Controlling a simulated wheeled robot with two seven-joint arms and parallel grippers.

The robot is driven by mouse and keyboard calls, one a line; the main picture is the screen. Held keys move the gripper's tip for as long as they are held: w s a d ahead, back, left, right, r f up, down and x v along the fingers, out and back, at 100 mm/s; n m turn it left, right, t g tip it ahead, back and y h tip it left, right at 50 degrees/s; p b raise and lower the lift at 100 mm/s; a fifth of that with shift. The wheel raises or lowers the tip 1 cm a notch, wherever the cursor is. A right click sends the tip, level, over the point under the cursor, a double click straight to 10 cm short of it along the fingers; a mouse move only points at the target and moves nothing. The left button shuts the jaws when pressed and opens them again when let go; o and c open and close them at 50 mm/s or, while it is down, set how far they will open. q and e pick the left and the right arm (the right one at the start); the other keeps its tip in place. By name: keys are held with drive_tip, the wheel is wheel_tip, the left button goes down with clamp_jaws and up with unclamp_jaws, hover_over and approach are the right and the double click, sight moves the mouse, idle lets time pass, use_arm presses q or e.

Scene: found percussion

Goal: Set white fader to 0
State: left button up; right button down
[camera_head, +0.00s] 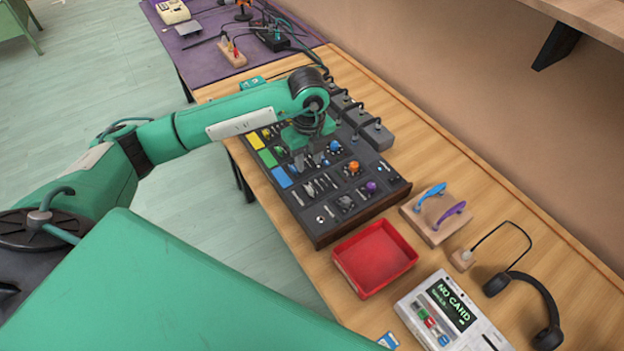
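A black control panel (345,218) with a wooden edge sits on the long wooden table. It carries yellow, green and blue pads, coloured knobs and several small pale sliders (318,187). I cannot tell which slider is the white fader. My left gripper (308,161) points down over the middle of the panel, beside the pads and just above the sliders. Its fingertips are small and dark against the panel, so their gap and any contact are unclear. It hides part of the panel. My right gripper is not in view.
A red tray (375,258) stands just in front of the panel. A wooden block with blue and purple handles (437,210), a white device with a screen (452,312) and black headphones (530,300) lie to the right. Grey boxes with cables (372,132) line the panel's back.

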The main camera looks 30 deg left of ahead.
sight(310, 189)
use_arm(q)
wheel_tip(310, 189, down, 11)
drive_tip(key=shift+r+p, duration=0.15)
drive_tip(key=shift+p, duration=1)
drive_tip(key=shift+d, duration=0.1)
clamp_jaws()
